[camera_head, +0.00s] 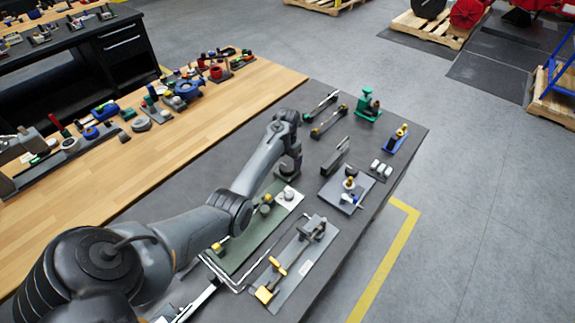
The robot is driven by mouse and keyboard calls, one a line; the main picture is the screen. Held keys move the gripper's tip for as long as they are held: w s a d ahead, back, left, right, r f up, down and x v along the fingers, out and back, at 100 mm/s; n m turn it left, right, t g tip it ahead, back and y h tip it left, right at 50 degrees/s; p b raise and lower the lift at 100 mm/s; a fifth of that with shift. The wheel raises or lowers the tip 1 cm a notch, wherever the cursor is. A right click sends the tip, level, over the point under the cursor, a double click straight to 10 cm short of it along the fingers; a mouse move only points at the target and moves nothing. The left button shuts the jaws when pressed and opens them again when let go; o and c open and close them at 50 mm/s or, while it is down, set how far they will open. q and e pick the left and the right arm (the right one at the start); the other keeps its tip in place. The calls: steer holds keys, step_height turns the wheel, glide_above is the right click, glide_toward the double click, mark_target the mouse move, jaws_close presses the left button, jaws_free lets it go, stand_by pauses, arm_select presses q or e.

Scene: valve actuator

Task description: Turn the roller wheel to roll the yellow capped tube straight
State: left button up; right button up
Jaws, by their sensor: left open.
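My left arm reaches in from the lower left, and its left gripper (288,174) points down above the far end of a long green plate (246,248). The fingers are small and dark, and the gripper is open. Just below it on the plate is a white piece (290,198) with a darker knob on it. Yellow ends show along the same plate, one a yellow cap (217,248) beside my forearm, one near a round olive knob (265,210). I cannot tell clearly which part is the roller wheel. My forearm hides part of the plate. The right gripper is out of view.
A grey plate with a yellow-handled fixture (268,292) lies to the right of the green plate. A grey stand with a blue-handled valve (350,198) and a green press (368,105) stand farther off. A wooden bench (130,170) holds several parts. Floor is open at right.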

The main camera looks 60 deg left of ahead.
mark_target(287, 169)
arm_select(q)
steer(key=shift+f, duration=1.4)
steer(key=c, duration=1)
steer(key=shift+c, duration=0.2)
